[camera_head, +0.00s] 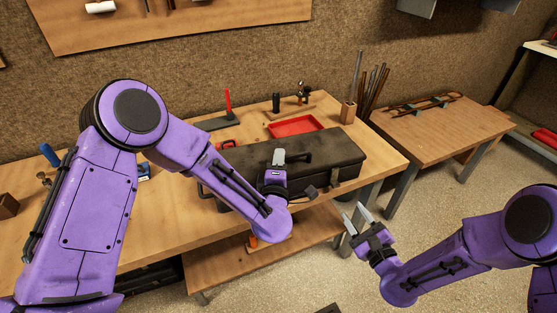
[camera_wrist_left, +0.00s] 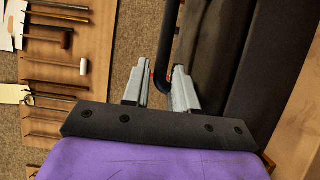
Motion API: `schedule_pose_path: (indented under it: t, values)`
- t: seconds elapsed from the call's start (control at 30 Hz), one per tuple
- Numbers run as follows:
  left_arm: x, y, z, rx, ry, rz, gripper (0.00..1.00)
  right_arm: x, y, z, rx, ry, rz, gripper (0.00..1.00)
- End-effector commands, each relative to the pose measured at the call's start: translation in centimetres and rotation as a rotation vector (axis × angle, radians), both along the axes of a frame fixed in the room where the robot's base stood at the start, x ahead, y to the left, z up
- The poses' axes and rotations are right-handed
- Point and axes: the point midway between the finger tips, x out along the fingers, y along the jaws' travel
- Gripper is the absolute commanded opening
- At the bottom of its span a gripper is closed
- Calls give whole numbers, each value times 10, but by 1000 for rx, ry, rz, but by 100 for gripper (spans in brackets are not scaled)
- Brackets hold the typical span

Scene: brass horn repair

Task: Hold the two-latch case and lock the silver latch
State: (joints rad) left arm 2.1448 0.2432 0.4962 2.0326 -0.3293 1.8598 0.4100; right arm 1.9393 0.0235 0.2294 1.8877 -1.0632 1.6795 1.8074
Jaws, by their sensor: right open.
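The long dark case (camera_head: 338,163) lies closed on the workbench. My left gripper (camera_head: 279,157) is at the handle. In the left wrist view, the fingers of my left gripper (camera_wrist_left: 160,72) are apart, with the bent handle bar (camera_wrist_left: 166,55) between them. A gap shows between the left finger and the bar. My right gripper (camera_head: 356,217) is open and empty, in front of the bench edge and apart from the case. My left forearm hides part of the case front. I cannot make out the silver latch clearly.
A red tray (camera_head: 296,126) and a red-handled tool (camera_head: 228,103) stand behind the case. A lower side table (camera_head: 440,130) stands to the right.

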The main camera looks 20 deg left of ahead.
Motion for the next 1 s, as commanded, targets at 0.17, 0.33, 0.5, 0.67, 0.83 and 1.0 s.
schedule_pose_path:
  t: [0.17,0.33,0.5,0.67,0.83,1.0]
  values:
    - [11,3,0,1,2,0,27,0,0,0,0,0,0,43]
    - [11,3,0,1,1,-1,27,0,0,0,0,0,0,43]
    - [11,3,0,2,1,-1,0,0,0,0,0,0,0,43]
    - [11,3,0,2,2,-1,0,0,0,0,0,0,0,43]
    - [11,3,-1,2,2,-1,0,0,0,0,0,0,0,43]
    - [10,3,-1,2,2,-1,0,0,0,0,0,0,0,43]
